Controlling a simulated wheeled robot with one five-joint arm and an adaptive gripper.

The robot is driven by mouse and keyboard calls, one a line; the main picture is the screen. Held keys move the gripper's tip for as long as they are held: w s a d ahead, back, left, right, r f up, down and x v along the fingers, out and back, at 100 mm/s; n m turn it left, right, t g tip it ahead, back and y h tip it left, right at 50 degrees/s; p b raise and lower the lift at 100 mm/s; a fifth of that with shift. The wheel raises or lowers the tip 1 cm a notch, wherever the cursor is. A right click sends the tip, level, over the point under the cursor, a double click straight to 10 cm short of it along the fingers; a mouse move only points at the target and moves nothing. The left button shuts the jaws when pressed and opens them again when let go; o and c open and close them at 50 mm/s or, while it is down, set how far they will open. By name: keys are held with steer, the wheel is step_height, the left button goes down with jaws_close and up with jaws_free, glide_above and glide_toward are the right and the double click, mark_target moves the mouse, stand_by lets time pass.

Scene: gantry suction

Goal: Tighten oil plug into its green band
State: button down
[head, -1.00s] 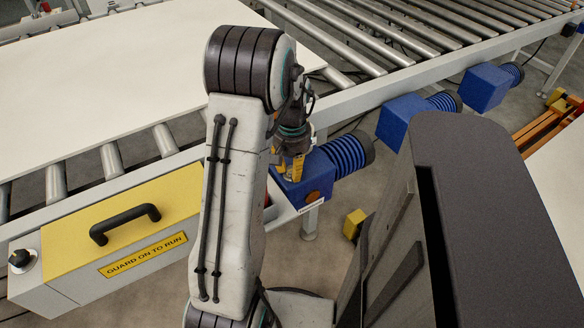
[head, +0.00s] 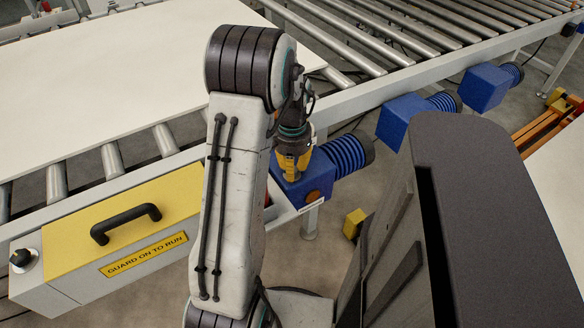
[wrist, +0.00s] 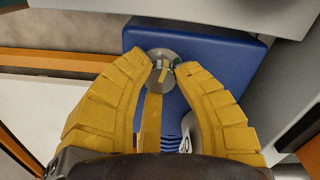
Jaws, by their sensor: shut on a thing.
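The oil plug (wrist: 158,54) is a small round grey metal disc with a pale mark across it, on top of a blue gearbox (wrist: 198,48). In the head view my gripper (head: 292,172) points down onto the blue gearbox (head: 318,184), and the plug is hidden by the fingers.
A ribbed blue motor (head: 347,154) extends right from the gearbox, under the conveyor rail (head: 350,100). A yellow guard box (head: 120,230) with a black handle stands at the left. Another blue drive unit (head: 400,118) sits farther right.

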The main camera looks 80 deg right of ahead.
steer(key=shift+d+m, duration=0.15)
steer(key=shift+m, duration=0.25)
steer(key=c, duration=0.9)
jaws_free()
steer(key=shift+c, duration=0.2)
step_height(320, 180, up, 12)
